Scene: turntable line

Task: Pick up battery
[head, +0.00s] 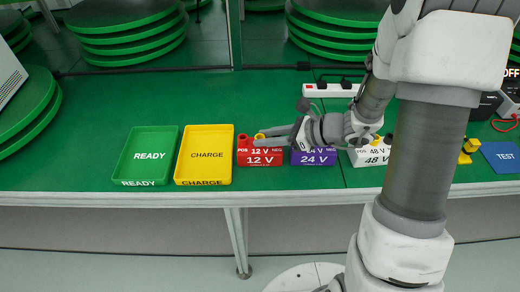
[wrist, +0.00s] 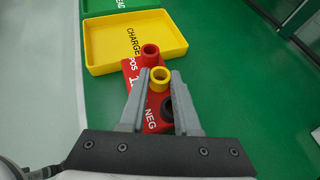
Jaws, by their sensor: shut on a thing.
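The red 12 V battery (head: 260,157) is a block marked POS and NEG, standing upright on the green table just right of the yellow CHARGE tray. In the wrist view the battery (wrist: 133,68) shows a red post, a yellow round knob in the middle and a dark post. My gripper (head: 261,135) reaches in from the right over the battery's top. In the wrist view my gripper (wrist: 159,73) has one finger on each side of the yellow knob and is shut on it. The fingers partly hide the block's face. No gap under the battery is visible.
A purple 24 V block (head: 312,159) and a white 48 V block (head: 366,159) stand to the right, under my arm. The yellow CHARGE tray (head: 205,135) and green READY tray (head: 130,150) are empty. A power strip (head: 328,90) lies behind; a blue TEST mat (head: 502,157) is far right.

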